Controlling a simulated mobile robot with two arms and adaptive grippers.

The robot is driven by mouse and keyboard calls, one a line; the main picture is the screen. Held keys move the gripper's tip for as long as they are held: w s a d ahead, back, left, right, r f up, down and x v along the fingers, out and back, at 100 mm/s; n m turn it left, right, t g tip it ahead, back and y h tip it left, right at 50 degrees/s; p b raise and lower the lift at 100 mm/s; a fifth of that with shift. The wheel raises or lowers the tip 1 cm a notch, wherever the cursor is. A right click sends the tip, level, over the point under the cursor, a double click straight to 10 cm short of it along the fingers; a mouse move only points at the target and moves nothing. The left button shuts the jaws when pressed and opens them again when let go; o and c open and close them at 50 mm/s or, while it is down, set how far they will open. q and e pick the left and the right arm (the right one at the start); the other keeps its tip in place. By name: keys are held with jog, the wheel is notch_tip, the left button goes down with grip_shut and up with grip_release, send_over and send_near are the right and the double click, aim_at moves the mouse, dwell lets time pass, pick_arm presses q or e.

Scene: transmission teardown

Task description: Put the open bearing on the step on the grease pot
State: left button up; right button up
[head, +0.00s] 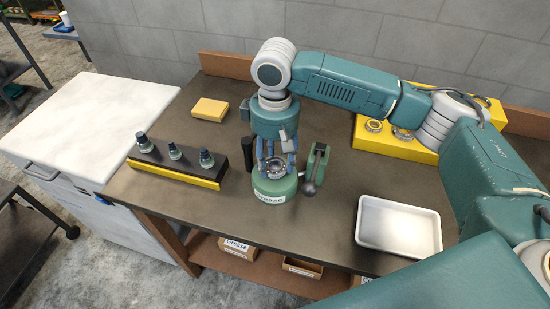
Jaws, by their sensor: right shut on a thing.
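The green grease pot (274,191), with a white "Grease" label, stands on the dark bench top near the middle. My right gripper (276,164) points down right over the pot, its fingers shut on a metal ring-shaped bearing (276,169). The bearing is at the pot's top; I cannot tell whether it touches the pot. The yellow step (395,148) at the back right carries other ring bearings (374,126), (403,134), partly hidden behind my right arm. My left gripper is not in view.
A green lever tool (316,168) with a ball handle stands close right of the pot. A white tray (398,226) lies empty at front right. A black-and-yellow rack (178,166) holds several small bottles at left. A yellow block (210,109) lies behind.

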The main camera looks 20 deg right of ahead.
jog(key=o, duration=0.9)
jog(key=shift+f, duration=0.1)
jog(key=o, duration=0.4)
jog(key=shift+r, duration=0.35)
notch_tip(320, 180, up, 12)
jog(key=b, duration=0.2)
jog(key=shift+f, duration=0.2)
